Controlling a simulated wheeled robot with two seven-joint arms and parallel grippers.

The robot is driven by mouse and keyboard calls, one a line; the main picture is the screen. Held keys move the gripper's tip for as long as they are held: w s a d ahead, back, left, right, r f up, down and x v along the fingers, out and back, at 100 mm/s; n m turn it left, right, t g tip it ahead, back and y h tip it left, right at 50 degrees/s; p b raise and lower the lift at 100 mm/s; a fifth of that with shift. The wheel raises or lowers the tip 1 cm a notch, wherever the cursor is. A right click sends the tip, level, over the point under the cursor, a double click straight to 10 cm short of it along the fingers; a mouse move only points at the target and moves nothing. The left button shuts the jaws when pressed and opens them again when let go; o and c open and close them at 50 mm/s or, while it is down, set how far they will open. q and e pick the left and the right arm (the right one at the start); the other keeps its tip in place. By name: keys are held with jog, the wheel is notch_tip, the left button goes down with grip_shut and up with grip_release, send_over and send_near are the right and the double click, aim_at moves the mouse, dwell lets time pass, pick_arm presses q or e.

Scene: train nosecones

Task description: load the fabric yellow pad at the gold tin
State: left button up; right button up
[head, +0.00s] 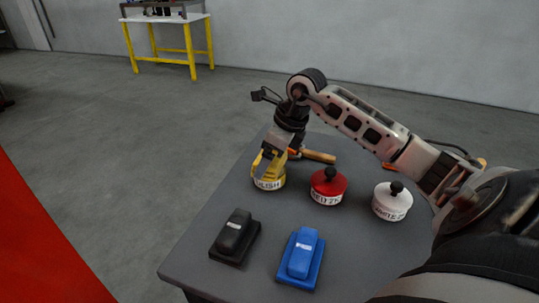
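The gold tin (269,184) stands at the far left part of the table, with a white label band that ends in "LISH". My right gripper (270,158) reaches down over this tin from above. An angular yellow piece, apparently the yellow pad (257,165), is between its fingers and sits at the tin's top. The gripper hides much of the pad and the tin's top, and I cannot tell whether they touch inside. My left gripper is not in view.
A red tin (327,187) and a white tin (392,204), both with black knobs, stand to the right. A black pad (234,236) and a blue pad (301,258) lie in front. A wooden-handled tool (318,157) lies behind. A yellow-legged bench (167,20) stands far back.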

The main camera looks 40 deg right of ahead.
jog(key=shift+f+b, duration=0.3)
jog(key=shift+f, duration=0.05)
jog(key=shift+f, duration=0.1)
dwell(1.4)
jog(key=shift+r+p, duration=2.3)
jog(key=shift+r, duration=1.3)
